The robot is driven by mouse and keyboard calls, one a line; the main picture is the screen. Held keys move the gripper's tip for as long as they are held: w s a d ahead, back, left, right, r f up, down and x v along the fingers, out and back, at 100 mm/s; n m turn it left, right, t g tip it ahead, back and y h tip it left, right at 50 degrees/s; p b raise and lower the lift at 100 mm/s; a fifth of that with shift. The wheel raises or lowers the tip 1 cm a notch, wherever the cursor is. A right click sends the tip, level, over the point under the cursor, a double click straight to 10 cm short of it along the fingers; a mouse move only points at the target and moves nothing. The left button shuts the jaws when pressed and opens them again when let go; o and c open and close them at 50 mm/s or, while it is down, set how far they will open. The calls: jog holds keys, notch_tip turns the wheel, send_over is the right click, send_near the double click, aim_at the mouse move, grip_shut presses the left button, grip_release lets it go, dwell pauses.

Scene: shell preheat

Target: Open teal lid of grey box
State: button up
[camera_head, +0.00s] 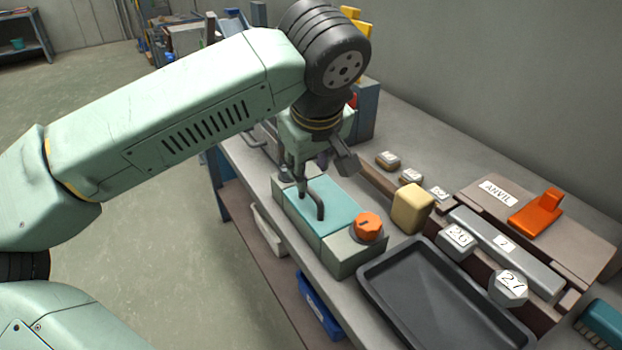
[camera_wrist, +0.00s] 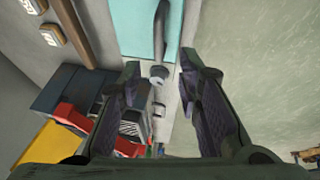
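The grey box (camera_head: 355,252) stands on the bench with its teal lid (camera_head: 328,208) lying flat and closed on top. A dark bent handle (camera_head: 320,203) rises from the lid. The teal lid (camera_wrist: 125,22) and the handle (camera_wrist: 160,35) also show at the top of the wrist view. My gripper (camera_head: 322,172) is above the far end of the lid. In the wrist view my gripper (camera_wrist: 160,70) has its two fingers spread, with the handle end just beyond the gap. Contact with the handle cannot be told.
An orange knob (camera_head: 367,226) sits on the box's near end. A black tray (camera_head: 440,300) lies in front. A yellow block (camera_head: 412,208) and the brown anvil stand (camera_head: 480,195) are to the right. A blue bin (camera_head: 319,305) is below the bench edge.

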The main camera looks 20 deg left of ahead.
aim_at(309, 189)
jog(key=p+x, duration=0.1)
jog(key=x, duration=0.6)
jog(key=shift+d, duration=0.1)
jog(key=shift+c, duration=0.5)
grip_shut()
